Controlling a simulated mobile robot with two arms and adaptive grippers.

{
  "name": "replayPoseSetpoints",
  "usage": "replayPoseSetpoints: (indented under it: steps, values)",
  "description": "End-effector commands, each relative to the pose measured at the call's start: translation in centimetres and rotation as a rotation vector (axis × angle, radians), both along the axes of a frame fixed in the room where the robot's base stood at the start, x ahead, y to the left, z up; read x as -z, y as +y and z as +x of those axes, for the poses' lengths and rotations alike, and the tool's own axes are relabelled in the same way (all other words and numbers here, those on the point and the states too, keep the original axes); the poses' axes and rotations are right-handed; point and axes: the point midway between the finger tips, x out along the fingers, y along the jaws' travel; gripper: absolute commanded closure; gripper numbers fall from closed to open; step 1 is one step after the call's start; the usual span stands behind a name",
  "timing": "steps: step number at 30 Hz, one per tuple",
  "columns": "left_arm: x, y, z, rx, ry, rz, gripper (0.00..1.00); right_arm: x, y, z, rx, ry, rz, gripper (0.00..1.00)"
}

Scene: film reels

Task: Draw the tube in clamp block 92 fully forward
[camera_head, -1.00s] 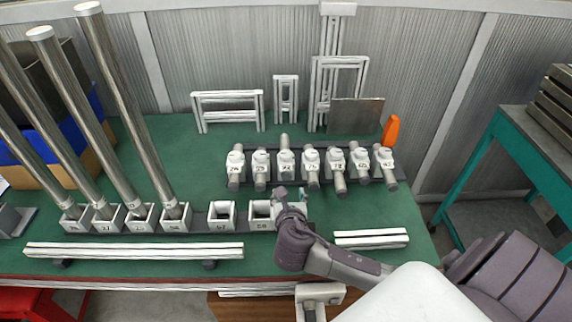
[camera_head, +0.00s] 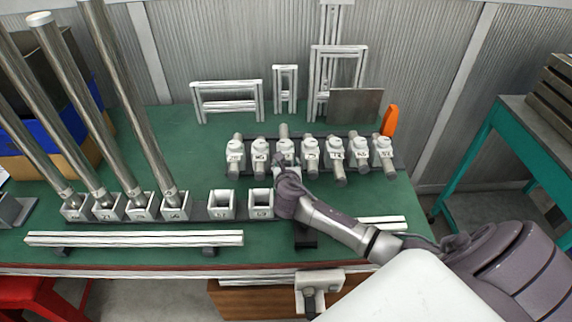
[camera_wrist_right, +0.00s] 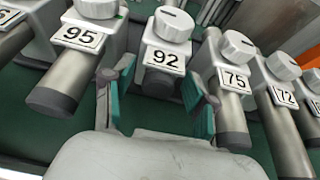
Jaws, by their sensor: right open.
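Clamp block 92 (camera_head: 286,147) is the third from the left in the row on the rail; its label reads clearly in the wrist view (camera_wrist_right: 166,57). Its tube (camera_head: 284,130) sticks out well behind the block. In the wrist view only a short dark front end of the tube (camera_wrist_right: 157,84) shows below the label. My right gripper (camera_head: 285,165) is in front of block 92. In the wrist view its teal-padded fingers (camera_wrist_right: 160,100) are open, spread to either side of the tube's front end, with nothing gripped. My left gripper is not in view.
Block 95 (camera_wrist_right: 93,38) and block 75 (camera_wrist_right: 235,78) flank block 92 closely, their tubes jutting forward beside my fingers. Square holders (camera_head: 221,205), some with tall tubes, stand at the front left. White frames (camera_head: 228,97) stand behind the row.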

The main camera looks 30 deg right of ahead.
Motion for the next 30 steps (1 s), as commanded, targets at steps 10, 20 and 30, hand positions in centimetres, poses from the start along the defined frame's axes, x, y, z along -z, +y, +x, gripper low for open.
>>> replayPoseSetpoints:
  steps: [10,20,30]
  values:
    - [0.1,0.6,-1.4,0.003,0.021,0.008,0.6,0.0,0.0,0.0,0.0,0.0,0.0,0.68]
    - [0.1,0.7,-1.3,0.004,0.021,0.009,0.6,0.0,0.0,0.0,0.0,0.0,0.0,1.0]
    - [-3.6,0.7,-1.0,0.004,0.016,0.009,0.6,-0.6,2.2,-3.6,-0.004,0.007,0.0,1.0]
